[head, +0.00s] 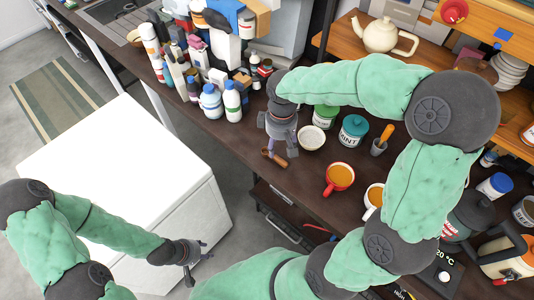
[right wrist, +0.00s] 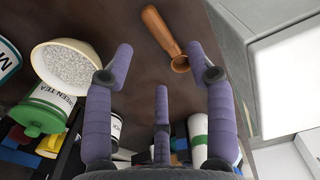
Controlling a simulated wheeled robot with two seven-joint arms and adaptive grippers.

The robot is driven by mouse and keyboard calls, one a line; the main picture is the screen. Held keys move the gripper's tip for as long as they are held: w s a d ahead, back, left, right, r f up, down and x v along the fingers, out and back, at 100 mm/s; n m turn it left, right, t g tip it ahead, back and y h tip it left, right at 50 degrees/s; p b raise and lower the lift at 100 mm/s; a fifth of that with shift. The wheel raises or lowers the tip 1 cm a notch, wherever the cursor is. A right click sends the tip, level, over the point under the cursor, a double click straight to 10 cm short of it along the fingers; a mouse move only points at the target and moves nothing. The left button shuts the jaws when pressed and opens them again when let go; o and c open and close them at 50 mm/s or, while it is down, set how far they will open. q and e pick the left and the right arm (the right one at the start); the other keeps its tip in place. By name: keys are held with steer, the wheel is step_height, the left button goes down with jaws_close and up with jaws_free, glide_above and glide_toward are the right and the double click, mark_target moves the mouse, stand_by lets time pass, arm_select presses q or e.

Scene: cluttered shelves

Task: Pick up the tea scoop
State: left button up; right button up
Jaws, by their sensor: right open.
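The tea scoop (head: 273,156) is small, brown and wooden, and lies near the front edge of the dark counter. It also shows in the right wrist view (right wrist: 160,32), ahead of the fingertips and nearer the right one, with its round cup end by that finger. My right gripper (head: 279,143) points down over the counter beside the scoop. In the right wrist view my right gripper (right wrist: 160,62) is open with nothing between its fingers. My left gripper (head: 196,263) is at the lower left, away from the counter, fingers spread and empty.
A bowl of white grains (head: 312,137) stands right of the scoop, with a green-lidded tea jar (head: 325,117) behind it. A red mug (head: 340,178) is farther right. Several bottles (head: 211,103) crowd the left. A white block-like surface (head: 120,180) stands in front of the counter.

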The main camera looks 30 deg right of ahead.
mark_target(279, 157)
steer(key=shift+w+f, duration=0.1)
steer(key=shift+f, duration=0.85)
steer(key=shift+f+b, duration=0.55)
step_height(279, 157, down, 4)
steer(key=shift+r+b, duration=0.1)
steer(key=shift+b, duration=0.95)
jaws_close()
